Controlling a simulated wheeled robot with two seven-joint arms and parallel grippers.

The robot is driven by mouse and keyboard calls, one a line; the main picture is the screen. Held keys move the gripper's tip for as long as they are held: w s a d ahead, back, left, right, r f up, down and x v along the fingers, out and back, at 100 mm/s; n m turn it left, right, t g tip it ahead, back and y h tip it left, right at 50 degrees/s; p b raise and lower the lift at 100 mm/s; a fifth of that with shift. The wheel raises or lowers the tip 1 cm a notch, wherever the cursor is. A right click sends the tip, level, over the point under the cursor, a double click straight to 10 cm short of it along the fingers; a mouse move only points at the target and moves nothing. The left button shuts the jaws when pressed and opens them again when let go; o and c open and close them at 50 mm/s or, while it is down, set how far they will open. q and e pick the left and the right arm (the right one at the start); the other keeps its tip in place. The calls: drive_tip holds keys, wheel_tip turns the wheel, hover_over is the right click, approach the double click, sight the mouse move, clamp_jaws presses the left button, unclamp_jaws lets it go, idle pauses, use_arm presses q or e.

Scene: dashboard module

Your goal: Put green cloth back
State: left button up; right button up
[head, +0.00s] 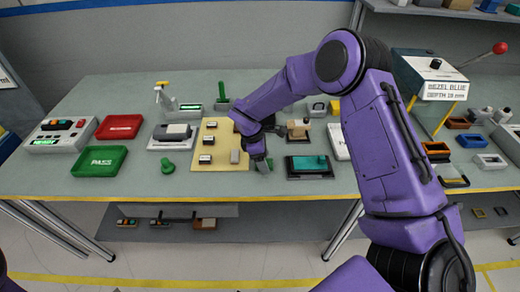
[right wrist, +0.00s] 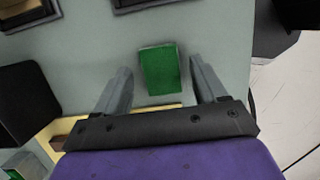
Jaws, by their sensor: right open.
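The green cloth (right wrist: 161,70) shows in the right wrist view as a small folded green block lying on the grey table top. My right gripper (right wrist: 163,82) is open, with one finger on each side of the cloth and a gap to it on both sides. In the head view my right gripper (head: 262,164) is low over the table, just right of the tan board (head: 215,160); there the cloth is mostly hidden by the gripper. My left gripper is not in view.
A black tray with a teal pad (head: 309,165) stands close to the right of my gripper. A green PASS tray (head: 99,161), a red tray (head: 119,127) and a control box (head: 59,135) are at the left. The BEZEL BLUE box (head: 428,75) stands at the right.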

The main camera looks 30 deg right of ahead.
drive_tip(key=b+v, duration=0.2)
drive_tip(key=v, duration=0.9)
drive_tip(key=shift+r+b, duration=0.25)
drive_tip(key=shift+b, duration=0.1)
